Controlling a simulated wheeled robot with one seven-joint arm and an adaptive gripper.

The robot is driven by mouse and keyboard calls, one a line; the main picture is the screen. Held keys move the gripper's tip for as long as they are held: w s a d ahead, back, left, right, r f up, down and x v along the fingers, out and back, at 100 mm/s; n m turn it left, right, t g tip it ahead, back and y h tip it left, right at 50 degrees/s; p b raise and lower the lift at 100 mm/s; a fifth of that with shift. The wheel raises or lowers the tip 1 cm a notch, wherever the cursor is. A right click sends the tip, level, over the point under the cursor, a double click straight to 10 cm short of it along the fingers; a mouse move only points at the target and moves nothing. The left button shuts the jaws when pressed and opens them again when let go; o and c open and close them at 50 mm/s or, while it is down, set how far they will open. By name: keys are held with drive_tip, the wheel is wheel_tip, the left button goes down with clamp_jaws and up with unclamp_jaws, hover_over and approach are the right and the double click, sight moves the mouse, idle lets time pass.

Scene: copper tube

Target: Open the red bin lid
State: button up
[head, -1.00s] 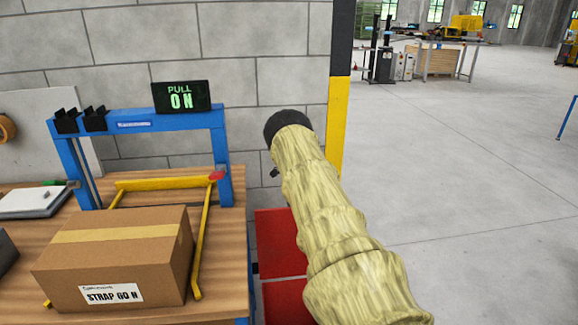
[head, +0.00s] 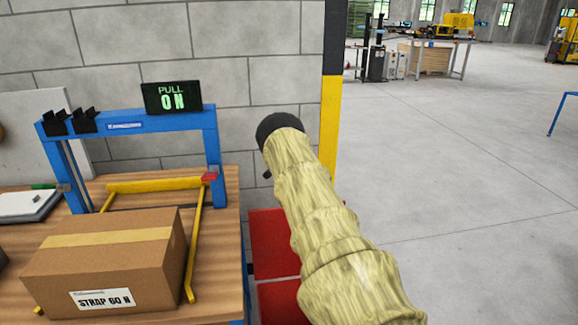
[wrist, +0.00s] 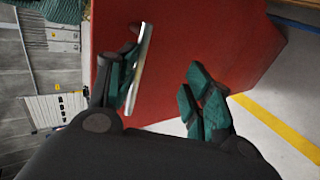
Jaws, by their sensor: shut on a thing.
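The red bin (head: 272,240) stands on the floor beside the workbench in the head view, partly hidden behind my arm. A pale seam crosses its red surface. In the wrist view a broad red surface of the bin (wrist: 230,50) fills the middle. A silver bar handle (wrist: 141,70) stands in front of it, against my left finger. My gripper (wrist: 165,78) is shut on the handle, though a gap to the right finger shows from this angle. My gripper's fingers cannot be made out in the head view.
A block wall (head: 230,35) ends at a yellow and black corner post (head: 330,120). Open floor (head: 450,200) lies to the right.

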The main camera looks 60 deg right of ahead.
drive_tip(key=shift+f, duration=0.15)
wheel_tip(320, 180, up, 10)
drive_tip(key=shift+d, duration=0.2)
idle(0.9)
